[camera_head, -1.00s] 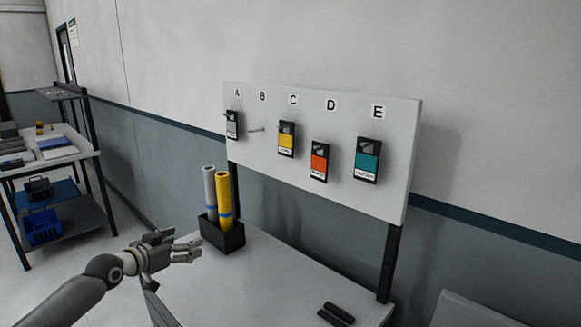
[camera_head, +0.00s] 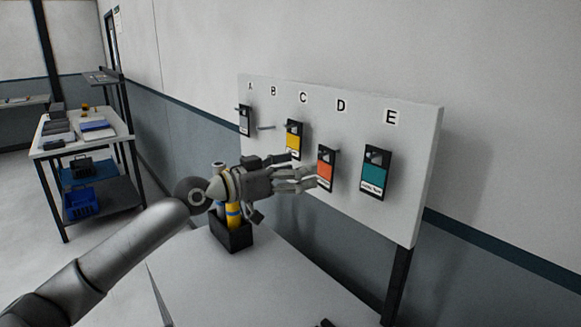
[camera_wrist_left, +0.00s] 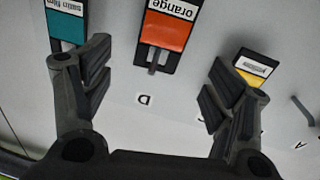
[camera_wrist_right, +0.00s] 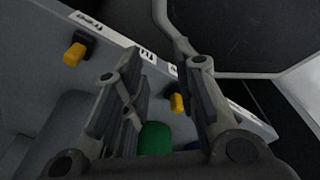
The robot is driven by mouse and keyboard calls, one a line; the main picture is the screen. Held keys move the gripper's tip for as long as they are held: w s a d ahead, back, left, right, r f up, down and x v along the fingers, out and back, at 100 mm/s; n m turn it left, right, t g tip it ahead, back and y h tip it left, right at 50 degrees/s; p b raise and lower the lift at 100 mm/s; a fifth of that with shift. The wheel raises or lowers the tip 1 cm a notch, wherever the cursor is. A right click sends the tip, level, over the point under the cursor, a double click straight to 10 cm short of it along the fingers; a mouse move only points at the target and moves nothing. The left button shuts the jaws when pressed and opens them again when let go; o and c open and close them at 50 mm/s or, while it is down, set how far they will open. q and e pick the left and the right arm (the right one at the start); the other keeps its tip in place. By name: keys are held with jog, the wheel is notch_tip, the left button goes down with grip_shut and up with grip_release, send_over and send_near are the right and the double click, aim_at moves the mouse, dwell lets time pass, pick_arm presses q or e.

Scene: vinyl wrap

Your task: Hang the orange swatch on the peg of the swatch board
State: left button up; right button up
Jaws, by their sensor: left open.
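The orange swatch (camera_head: 326,170) hangs below the letter D on the white swatch board (camera_head: 415,150). In the left wrist view the orange swatch (camera_wrist_left: 168,32) appears upside down, with a short grey peg at its top edge. A bare peg (camera_head: 266,127) sticks out under the letter B and also shows in the left wrist view (camera_wrist_left: 303,108). My left gripper (camera_head: 312,180) is open in front of the board; its fingers (camera_wrist_left: 155,85) lie on either side of the orange swatch without touching it. My right gripper (camera_wrist_right: 160,70) is open and empty, away from the board.
Grey (camera_head: 245,120), yellow (camera_head: 293,140) and teal (camera_head: 375,172) swatches hang beside the orange one. A black holder (camera_head: 233,238) with rolls stands on the table below. A shelf cart (camera_head: 85,150) stands at left. The right wrist view shows yellow items (camera_wrist_right: 73,54) along a labelled edge.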

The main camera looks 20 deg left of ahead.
aim_at(325, 164)
pick_arm(q)
jog(key=p+x, duration=0.1)
jog(key=x, duration=0.3)
jog(key=shift+w+d+r, duration=0.1)
jog(key=shift+w+d, duration=0.05)
jog(key=shift+d, duration=0.05)
jog(key=p+x, duration=0.1)
jog(key=x, duration=0.2)
jog(key=shift+w, duration=0.1)
jog(key=shift+w+d, duration=0.15)
jog(key=shift+w+d+f, duration=0.1)
jog(key=shift+w+f, duration=0.05)
jog(key=shift+f, duration=0.1)
pick_arm(e)
jog(key=r, duration=0.1)
jog(key=w+d+r, duration=0.1)
jog(key=r, duration=0.1)
jog(key=shift+w+d, duration=0.25)
